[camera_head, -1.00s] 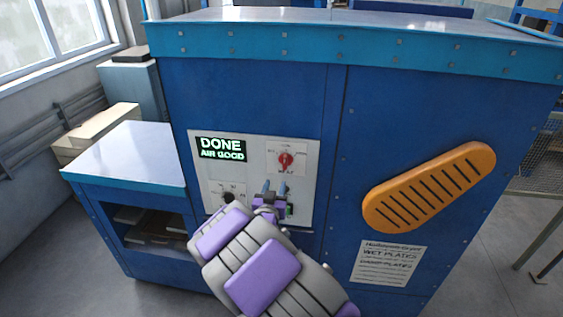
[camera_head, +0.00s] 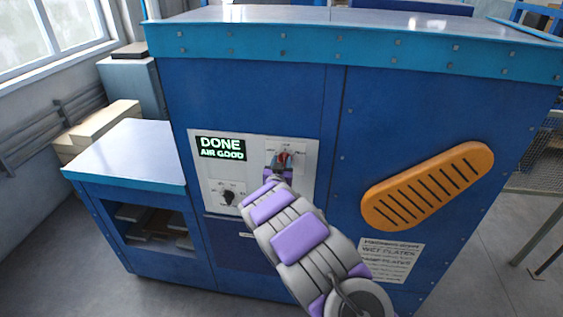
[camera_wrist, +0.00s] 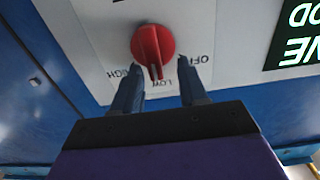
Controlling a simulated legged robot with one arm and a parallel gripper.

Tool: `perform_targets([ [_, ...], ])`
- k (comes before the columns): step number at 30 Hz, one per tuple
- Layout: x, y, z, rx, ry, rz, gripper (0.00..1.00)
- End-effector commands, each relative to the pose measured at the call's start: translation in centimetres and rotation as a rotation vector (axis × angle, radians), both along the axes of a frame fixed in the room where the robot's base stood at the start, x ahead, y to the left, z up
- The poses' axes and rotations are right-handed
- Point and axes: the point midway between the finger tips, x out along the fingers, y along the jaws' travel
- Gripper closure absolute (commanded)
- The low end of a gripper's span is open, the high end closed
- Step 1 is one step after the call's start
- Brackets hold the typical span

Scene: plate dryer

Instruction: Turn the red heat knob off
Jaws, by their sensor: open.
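The red heat knob (camera_head: 284,157) sits on the white control panel (camera_head: 256,158) of the blue dryer cabinet. In the wrist view the red knob (camera_wrist: 153,43) is large, with the panel upside down. Its ridge points down in the picture toward the LOW mark. OFF is printed to the right and HIGH to the left. My gripper (camera_wrist: 160,82) is open, its two dark fingers apart, just below the knob in the wrist view. I cannot tell whether they touch it. In the head view my gripper (camera_head: 281,164) partly covers the knob.
A display (camera_head: 221,148) reads DONE, AIR GOOD. A dark knob (camera_head: 228,196) sits lower left on the panel. An orange slotted handle (camera_head: 428,187) and a paper notice (camera_head: 387,260) are to the right. A low side cabinet (camera_head: 128,152) stands at the left.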

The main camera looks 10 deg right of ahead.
Motion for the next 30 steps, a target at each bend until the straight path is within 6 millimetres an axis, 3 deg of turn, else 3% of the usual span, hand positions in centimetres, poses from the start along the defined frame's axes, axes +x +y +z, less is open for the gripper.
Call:
perform_targets([
  [11,0.33,-0.01,0.00,-0.002,0.000,-0.001,0.57],
  [24,0.34,0.05,-0.03,-0.002,0.000,0.001,1.00],
  [30,0.37,0.07,-0.04,-0.002,0.000,0.001,1.00],
])
